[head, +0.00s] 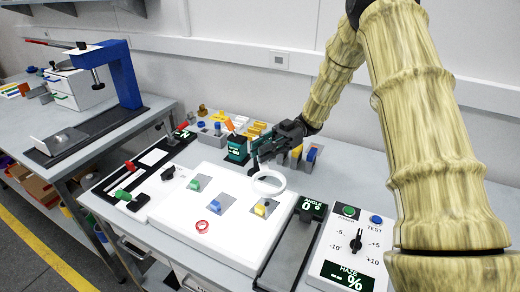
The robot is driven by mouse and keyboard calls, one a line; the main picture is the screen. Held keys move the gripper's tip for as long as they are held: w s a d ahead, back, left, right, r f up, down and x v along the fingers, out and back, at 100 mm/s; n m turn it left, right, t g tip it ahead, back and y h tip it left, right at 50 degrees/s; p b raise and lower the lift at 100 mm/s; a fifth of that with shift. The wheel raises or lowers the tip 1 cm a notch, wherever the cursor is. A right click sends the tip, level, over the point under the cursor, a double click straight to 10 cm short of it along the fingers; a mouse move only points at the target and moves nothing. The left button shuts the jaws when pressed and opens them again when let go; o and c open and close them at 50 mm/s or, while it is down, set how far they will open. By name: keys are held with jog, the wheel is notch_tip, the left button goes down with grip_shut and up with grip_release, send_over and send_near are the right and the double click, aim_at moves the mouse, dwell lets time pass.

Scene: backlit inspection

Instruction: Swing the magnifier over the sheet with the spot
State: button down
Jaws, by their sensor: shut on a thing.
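The magnifier (269,191) shows as a white ring over the back right part of the white light panel (170,216). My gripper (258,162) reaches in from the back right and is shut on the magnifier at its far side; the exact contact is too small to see. I cannot make out a spot on either sheet.
A haze meter with a dial (345,245) and an angle display (313,208) stand at the right. Several small coloured parts (215,128) and a dark green display (237,150) sit behind the panel. A blue stand (122,75) is on the left bench.

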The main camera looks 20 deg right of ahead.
jog(key=c, duration=1.3)
grip_release()
jog(key=shift+w, duration=0.1)
jog(key=shift+d, duration=0.1)
jog(key=v, duration=1.2)
